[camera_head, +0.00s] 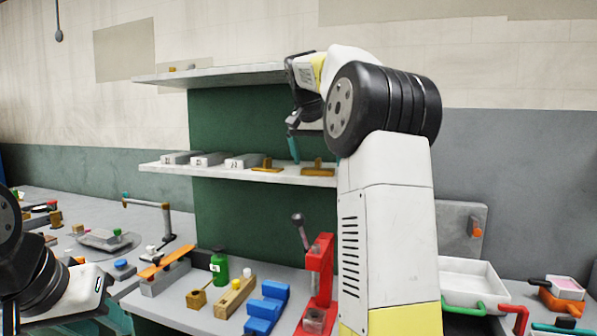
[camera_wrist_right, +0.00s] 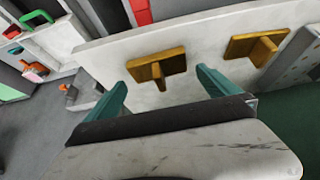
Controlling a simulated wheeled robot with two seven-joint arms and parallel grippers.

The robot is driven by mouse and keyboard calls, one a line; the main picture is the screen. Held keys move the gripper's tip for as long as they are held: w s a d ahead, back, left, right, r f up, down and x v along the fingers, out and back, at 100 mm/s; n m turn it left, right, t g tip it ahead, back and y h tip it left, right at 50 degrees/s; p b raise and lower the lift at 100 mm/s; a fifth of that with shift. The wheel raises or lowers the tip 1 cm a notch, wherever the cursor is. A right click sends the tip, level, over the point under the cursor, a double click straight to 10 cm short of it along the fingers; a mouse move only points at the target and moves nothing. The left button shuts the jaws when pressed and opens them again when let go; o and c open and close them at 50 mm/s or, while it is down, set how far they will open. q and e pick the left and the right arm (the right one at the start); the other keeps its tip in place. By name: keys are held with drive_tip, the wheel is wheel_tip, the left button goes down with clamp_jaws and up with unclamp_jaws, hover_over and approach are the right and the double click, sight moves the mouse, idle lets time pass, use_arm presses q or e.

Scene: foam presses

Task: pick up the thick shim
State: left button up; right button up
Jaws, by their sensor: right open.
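Two ochre T-shaped pieces, likely shims, lie on the middle shelf: one (camera_head: 318,168) at the right, one (camera_head: 267,168) to its left. I cannot tell for certain which is the thick shim. My right gripper (camera_head: 294,148) is at the shelf, its teal finger pointing down near these pieces. In the right wrist view the open jaws (camera_wrist_right: 161,84) are empty, and the right-hand piece of the head view (camera_wrist_right: 157,67) lies ahead between the fingertips. The other piece (camera_wrist_right: 257,46) lies outside the jaws. My left gripper (camera_head: 98,318) is partly cut off at the lower left.
Several grey labelled blocks (camera_head: 210,159) stand along the shelf's left. An upper shelf (camera_head: 215,76) hangs above. Below are a red press (camera_head: 319,268), blue blocks (camera_head: 264,308) and a green bottle (camera_head: 219,267). A white tray (camera_head: 470,283) is at the right. My right arm hides part of the shelf.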

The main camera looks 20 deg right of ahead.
drive_tip(key=shift+x, duration=1.1)
drive_tip(key=c, duration=1.4)
drive_tip(key=shift+c, duration=0.6)
drive_tip(key=shift+r, duration=0.15)
